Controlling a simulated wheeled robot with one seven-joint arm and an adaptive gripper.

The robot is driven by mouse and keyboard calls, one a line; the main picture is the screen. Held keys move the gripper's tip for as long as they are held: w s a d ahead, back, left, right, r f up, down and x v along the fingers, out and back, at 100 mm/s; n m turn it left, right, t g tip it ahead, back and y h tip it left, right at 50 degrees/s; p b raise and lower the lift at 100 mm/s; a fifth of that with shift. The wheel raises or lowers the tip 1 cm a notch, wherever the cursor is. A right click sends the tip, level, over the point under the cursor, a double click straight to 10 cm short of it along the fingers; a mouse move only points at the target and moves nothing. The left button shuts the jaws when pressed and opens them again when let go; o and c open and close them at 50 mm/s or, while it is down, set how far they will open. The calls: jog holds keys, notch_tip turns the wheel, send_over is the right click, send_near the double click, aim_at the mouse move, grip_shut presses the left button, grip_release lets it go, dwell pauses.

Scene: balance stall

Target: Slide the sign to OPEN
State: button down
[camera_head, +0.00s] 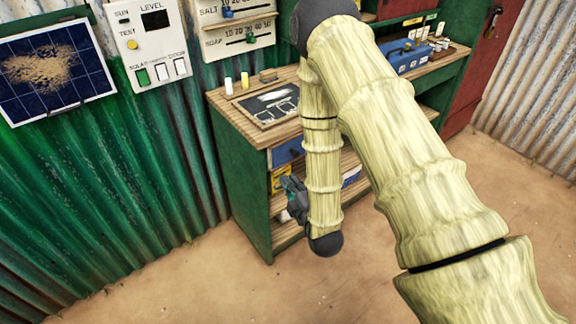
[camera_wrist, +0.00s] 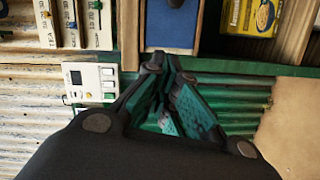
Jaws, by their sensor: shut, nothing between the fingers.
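I cannot make out a sign with the word OPEN in either view. My gripper (camera_head: 293,195) hangs low in front of the open left end of the wooden stall counter (camera_head: 232,100), below the worktop. In the wrist view my gripper (camera_wrist: 172,82) has its dark fingers with teal pads drawn together. It is shut and empty. My arm covers the middle and right of the counter in the head view, so whatever is behind it is hidden.
A panel (camera_head: 150,45) with switches and a dark solar panel (camera_head: 55,70) hang on the green corrugated wall. Slider boards (camera_head: 238,38) are above the counter. A blue drawer (camera_wrist: 172,22) and yellow box (camera_wrist: 248,14) are near my gripper. The sandy floor (camera_head: 220,285) is clear.

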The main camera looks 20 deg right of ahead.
jog(key=p, duration=0.2)
send_near(283, 152)
jog(key=w+a, duration=0.4)
jog(key=shift+a+r, duration=0.1)
jog(key=shift+r, duration=0.3)
jog(key=d, duration=0.1)
jog(key=w+d+p, duration=0.1)
jog(key=shift+d+f, duration=0.35)
jog(key=shift+w+d+f, duration=0.15)
jog(key=shift+d+f, duration=0.05)
jog(key=shift+d, duration=0.3)
jog(key=shift+a, duration=0.1)
jog(key=shift+w, duration=0.1)
